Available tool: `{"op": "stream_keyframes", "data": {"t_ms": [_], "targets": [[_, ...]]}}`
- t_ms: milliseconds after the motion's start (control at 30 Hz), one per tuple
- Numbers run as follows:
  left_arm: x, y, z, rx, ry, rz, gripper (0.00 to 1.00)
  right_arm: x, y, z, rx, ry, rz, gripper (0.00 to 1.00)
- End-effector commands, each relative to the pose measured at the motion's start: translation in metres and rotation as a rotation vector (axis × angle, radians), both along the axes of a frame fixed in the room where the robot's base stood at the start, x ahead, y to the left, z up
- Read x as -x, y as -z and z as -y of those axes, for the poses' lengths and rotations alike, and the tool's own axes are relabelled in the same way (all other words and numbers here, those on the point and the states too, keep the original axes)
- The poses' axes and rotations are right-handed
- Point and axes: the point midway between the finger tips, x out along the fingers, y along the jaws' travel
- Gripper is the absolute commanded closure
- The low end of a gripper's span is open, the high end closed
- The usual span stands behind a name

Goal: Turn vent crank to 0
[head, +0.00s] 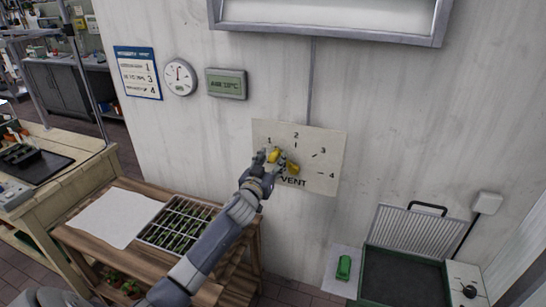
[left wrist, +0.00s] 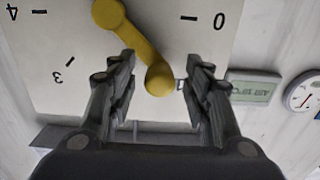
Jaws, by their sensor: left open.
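The yellow vent crank (head: 292,168) is on a pale dial plate (head: 320,180) on the wall, marked VENT. Its hub shows in the left wrist view (left wrist: 108,13), which sees the plate upside down. The crank's arm points up and left in the head view, at about the 1 mark. In the left wrist view the 0 stands to the right. My left gripper (head: 268,157) is at the crank's outer end. In the left wrist view its open fingers (left wrist: 159,72) stand on either side of the rounded knob, with gaps visible. My right gripper is not in view.
A wooden table (head: 150,265) with a seedling tray (head: 147,236) stands below my left arm. A green box with a raised ribbed lid (head: 420,230) stands low at the right. A gauge (head: 180,77) and a display (head: 226,84) hang left of the plate.

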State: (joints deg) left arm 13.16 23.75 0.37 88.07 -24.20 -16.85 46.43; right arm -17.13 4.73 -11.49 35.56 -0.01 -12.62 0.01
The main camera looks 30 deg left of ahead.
Motion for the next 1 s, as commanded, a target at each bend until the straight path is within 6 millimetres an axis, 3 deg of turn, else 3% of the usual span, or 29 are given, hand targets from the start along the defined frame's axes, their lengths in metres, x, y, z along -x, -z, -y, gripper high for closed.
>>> {"op": "stream_keyframes", "data": {"t_ms": [200,500,567,700,1000], "targets": [[-0.011,-0.001,-0.003,0.0,0.0,0.0,0.54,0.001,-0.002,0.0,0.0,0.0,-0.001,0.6],[-0.012,0.0,-0.003,0.0,0.001,0.0,0.54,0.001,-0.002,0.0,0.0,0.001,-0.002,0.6],[-0.012,0.0,-0.003,0.0,0.0,0.0,0.66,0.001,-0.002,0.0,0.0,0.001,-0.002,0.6],[-0.012,0.0,-0.003,0.0,0.0,0.0,0.97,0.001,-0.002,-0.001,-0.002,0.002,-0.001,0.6],[-0.016,0.003,-0.003,0.015,0.0,0.004,1.0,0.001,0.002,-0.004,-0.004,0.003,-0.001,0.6]]}}
